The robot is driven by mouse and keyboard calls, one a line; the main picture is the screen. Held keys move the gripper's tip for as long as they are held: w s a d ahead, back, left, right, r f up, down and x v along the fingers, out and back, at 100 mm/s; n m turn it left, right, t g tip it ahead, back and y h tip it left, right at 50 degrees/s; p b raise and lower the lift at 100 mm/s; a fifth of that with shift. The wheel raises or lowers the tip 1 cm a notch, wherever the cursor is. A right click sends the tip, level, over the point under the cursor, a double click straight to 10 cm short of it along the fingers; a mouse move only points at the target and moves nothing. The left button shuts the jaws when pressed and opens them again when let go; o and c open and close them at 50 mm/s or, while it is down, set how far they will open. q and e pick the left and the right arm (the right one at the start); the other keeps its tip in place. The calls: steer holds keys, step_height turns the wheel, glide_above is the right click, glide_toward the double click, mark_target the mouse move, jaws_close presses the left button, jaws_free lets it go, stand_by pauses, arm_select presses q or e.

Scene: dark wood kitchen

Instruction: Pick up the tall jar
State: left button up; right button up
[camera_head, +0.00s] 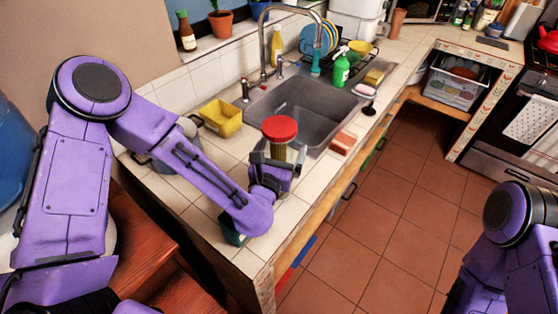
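The tall jar (279,130) has a wide red lid and a yellowish body. It looks upright at the counter's front edge of the sink, in the middle of the head view. My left gripper (278,160) is at the jar's body, below the lid, with a dark finger on its left side and another part on its right. The gripper hides the jar's lower part and base. I cannot tell whether the fingers press on the jar or stand apart from it. My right arm shows at the lower right, but its gripper is out of view.
The metal sink (312,110) with its tall faucet (263,45) lies behind the jar. A yellow container (221,117) stands to the left, a reddish block (343,143) to the right. A green spray bottle (341,70) stands behind the sink. Tiled floor is clear at right.

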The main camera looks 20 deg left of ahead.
arm_select(q)
steer(key=shift+w+f, duration=0.1)
steer(key=shift+f, duration=0.05)
steer(key=shift+c, duration=0.7)
steer(key=c, duration=1)
steer(key=shift+o, duration=0.2)
